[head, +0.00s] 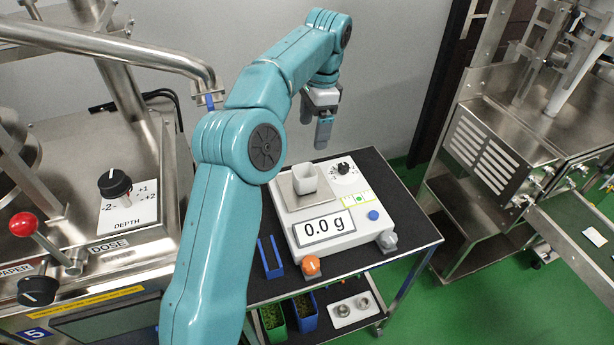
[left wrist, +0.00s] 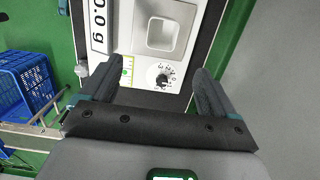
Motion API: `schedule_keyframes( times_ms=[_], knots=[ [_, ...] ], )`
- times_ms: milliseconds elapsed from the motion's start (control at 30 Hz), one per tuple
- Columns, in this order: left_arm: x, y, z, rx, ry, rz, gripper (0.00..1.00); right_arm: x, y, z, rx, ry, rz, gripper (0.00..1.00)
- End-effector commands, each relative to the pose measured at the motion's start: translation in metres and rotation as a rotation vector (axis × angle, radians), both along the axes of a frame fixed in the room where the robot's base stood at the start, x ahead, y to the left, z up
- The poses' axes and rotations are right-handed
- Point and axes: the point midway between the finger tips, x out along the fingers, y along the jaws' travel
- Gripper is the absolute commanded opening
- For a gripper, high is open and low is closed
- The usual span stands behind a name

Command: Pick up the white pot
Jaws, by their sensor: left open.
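The white pot (head: 305,178) is a small square cup standing upright on the metal plate of the weighing scale (head: 338,246). The scale display reads 0.0 g. In the left wrist view the pot (left wrist: 162,34) shows from above, beyond the fingertips and near the top middle. My left gripper (head: 323,139) is above and behind the pot in the head view, apart from it. In the left wrist view its two dark fingers (left wrist: 153,82) are spread with nothing between them. My right gripper is in neither view.
The scale stands on a black-topped cart (head: 400,212). A blue holder (head: 269,258) and an orange knob (head: 311,265) are near its front. A steel machine (head: 110,180) with knobs is at left, another (head: 510,140) at right. A blue crate (left wrist: 24,85) is on the green floor.

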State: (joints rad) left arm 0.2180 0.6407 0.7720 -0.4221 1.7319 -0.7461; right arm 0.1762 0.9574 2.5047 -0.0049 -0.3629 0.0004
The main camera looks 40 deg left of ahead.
Motion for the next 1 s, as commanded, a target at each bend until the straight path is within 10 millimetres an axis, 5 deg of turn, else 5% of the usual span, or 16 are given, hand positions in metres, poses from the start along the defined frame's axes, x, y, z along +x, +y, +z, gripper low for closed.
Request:
schedule_keyframes(
  times_ms=[133, 367, 1000],
  knots=[
    [-0.007, 0.000, -0.008, 0.002, 0.006, 0.000, 0.89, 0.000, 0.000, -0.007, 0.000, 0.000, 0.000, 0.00],
    [-0.017, -0.001, -0.060, 0.001, 0.005, 0.000, 0.89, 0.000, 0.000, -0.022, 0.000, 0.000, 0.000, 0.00],
    [-0.022, 0.006, -0.148, 0.002, 0.007, 0.001, 0.89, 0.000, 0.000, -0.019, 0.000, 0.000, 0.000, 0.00]
  ],
)
